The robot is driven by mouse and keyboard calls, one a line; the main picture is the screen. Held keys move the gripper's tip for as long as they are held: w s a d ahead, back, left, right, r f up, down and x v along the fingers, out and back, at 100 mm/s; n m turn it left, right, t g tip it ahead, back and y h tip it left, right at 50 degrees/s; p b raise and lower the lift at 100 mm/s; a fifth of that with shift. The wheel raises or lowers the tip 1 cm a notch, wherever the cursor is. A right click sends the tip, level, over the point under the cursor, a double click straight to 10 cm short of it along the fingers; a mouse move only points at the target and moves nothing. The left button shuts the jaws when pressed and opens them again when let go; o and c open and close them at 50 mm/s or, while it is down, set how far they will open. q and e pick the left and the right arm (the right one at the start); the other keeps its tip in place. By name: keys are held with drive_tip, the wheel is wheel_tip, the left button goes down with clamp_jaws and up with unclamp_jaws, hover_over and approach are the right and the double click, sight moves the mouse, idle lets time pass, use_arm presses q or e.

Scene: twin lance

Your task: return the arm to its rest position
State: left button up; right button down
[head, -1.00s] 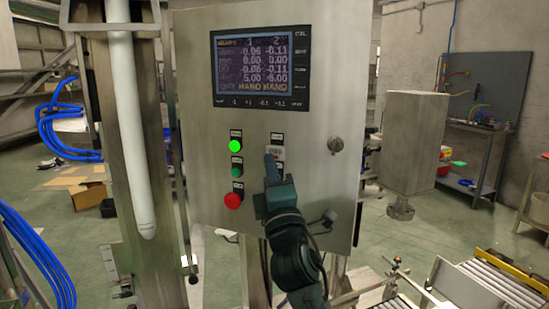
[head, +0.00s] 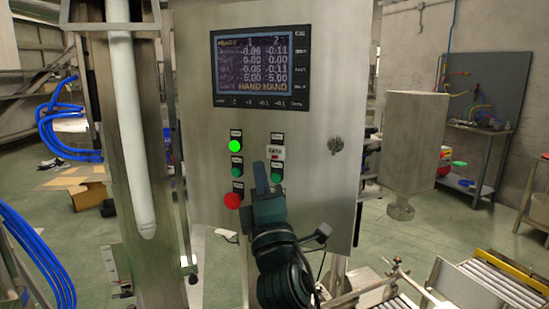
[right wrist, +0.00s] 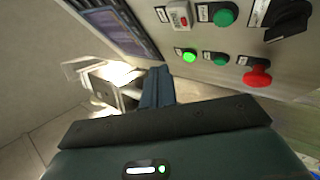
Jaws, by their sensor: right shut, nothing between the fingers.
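My right gripper (head: 261,176) is shut and empty, in front of the lower part of a steel control cabinet (head: 305,120). Its narrow fingers point up at the panel between the left and right button columns. In the right wrist view the closed fingers (right wrist: 158,87) show no object between them, and the buttons lie to their right, apart from them. A lit green lamp (head: 235,146), a green button (head: 236,173) and a red button (head: 232,200) form the left column. Another green button (head: 277,174) is close right of the fingers. My left gripper is not in view.
A display (head: 261,67) is on the cabinet's upper face and a black knob (head: 335,145) at its right. A steel post with a white tube (head: 128,120) stands at left. A steel box (head: 411,140) and a roller conveyor (head: 498,285) are at right.

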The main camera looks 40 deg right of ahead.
idle(0.3)
drive_tip(key=s+a+f+m+g+y+p, duration=0.1)
drive_tip(key=a+f+m+g+y, duration=0.25)
drive_tip(key=f, duration=0.95)
drive_tip(key=s+a+f+m+g+y+p, duration=0.15)
drive_tip(key=a+f+y, duration=0.4)
drive_tip(key=f, duration=0.75)
drive_tip(key=s+a+f+m+g+y, duration=0.1)
drive_tip(key=s+a+f+m+g, duration=0.2)
drive_tip(key=s+f, duration=0.4)
drive_tip(key=s+a+f+m+g+y, duration=0.2)
drive_tip(key=s+a+f+m+g, duration=0.1)
drive_tip(key=s+f, duration=0.5)
wheel_tip(320, 180, down, 3)
drive_tip(key=shift+r+m+g+y, duration=0.2)
drive_tip(key=shift+m+g+y, duration=0.1)
drive_tip(key=shift+m+g, duration=0.2)
